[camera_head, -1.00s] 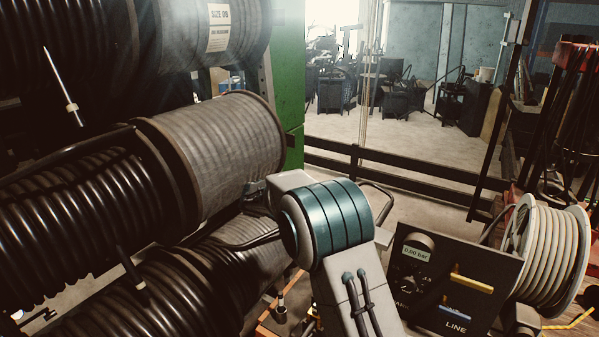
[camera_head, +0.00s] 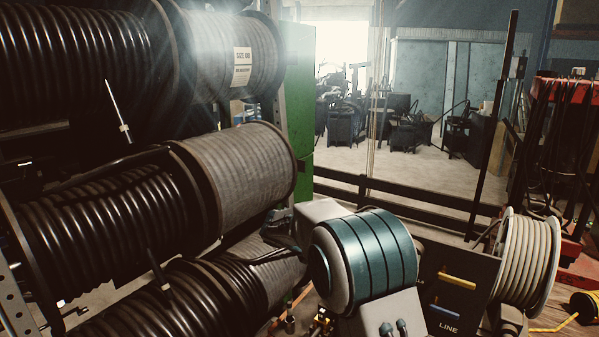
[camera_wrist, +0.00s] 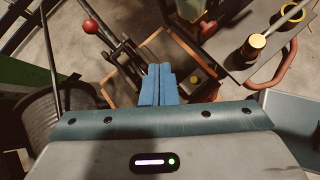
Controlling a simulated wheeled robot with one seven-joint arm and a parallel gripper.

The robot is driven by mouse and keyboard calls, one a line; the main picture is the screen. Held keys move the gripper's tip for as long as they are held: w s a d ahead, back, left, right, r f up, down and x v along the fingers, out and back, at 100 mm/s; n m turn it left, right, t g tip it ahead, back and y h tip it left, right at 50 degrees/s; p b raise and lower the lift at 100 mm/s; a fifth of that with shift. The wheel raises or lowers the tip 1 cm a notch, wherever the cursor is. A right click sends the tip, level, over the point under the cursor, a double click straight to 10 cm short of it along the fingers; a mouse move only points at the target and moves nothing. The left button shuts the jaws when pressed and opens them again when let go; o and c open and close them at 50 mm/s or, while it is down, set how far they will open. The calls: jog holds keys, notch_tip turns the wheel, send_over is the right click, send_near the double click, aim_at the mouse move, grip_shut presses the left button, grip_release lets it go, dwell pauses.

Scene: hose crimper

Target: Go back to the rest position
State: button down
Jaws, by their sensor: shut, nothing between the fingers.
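In the wrist view my gripper (camera_wrist: 157,86) shows as two blue fingers pressed together, shut with nothing between them. It is above a brown-edged frame and some dark metal parts, apart from them as far as I can tell. In the head view my arm's teal-banded joint (camera_head: 370,262) is at the lower middle, in front of the control panel; my gripper is not visible there.
Large hose reels (camera_head: 245,178) fill the left. The dark control panel (camera_head: 452,290) and a pale hose reel (camera_head: 530,262) stand right of my arm. The wrist view shows a red-knobbed lever (camera_wrist: 90,27) and a red curved handle (camera_wrist: 284,68). Open floor (camera_head: 400,165) lies beyond the rail.

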jog(key=s+d+r+m+g+y, duration=0.2)
jog(key=s+d+r+m, duration=0.25)
jog(key=s, duration=0.45)
jog(key=s+d+f+m+y, duration=0.1)
jog(key=s+m+y, duration=0.5)
jog(key=s+m, duration=1)
jog(key=s, duration=1.1)
jog(key=shift+s+d+m, duration=0.3)
jog(key=shift+s+m, duration=0.05)
jog(key=shift+s, duration=0.05)
